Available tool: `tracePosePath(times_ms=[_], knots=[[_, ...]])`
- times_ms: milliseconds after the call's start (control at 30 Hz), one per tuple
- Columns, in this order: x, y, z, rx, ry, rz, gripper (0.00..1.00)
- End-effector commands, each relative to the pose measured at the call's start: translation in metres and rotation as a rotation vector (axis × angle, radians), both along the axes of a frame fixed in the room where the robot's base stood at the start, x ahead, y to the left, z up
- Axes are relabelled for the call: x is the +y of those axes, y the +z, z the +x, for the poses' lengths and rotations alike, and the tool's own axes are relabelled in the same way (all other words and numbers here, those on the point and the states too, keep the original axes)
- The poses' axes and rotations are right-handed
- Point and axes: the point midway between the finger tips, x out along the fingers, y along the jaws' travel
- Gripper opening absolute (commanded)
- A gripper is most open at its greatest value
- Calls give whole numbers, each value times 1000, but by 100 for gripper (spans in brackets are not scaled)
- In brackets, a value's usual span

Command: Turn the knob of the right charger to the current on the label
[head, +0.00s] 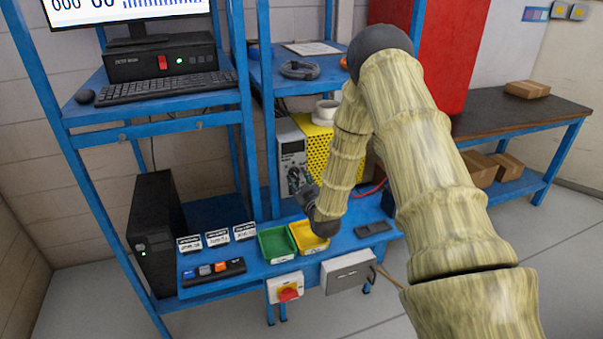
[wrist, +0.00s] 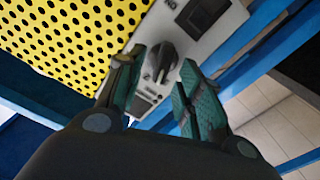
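A yellow perforated charger (head: 318,150) stands on the blue bench, partly hidden behind my arm. In the wrist view its yellow side (wrist: 75,40) fills the upper left, beside a pale front panel (wrist: 205,50). The panel carries a black knob (wrist: 162,60) with a pointer line and a dark square switch (wrist: 203,14). Small markings around the knob are too small to read. My gripper (wrist: 161,78) is open, its two green-padded fingers apart on either side of the knob in the picture. Contact cannot be told. No current label can be read.
Green (head: 277,244) and yellow (head: 309,238) bins, several label cards, a red rotary switch (head: 288,292) and a grey box (head: 348,271) line the bench front. Blue rack posts (head: 268,110) stand close by.

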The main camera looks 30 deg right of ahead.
Motion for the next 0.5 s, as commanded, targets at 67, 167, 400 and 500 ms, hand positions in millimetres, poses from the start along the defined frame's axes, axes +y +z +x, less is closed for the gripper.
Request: tracePosePath(times_ms=[67,167,400,500], knots=[[-2,1,9,0,1,0,37],[-4,1,16,0,0,0,37],[-7,0,21,0,-2,0,37],[-7,-1,21,0,-2,1,37]])
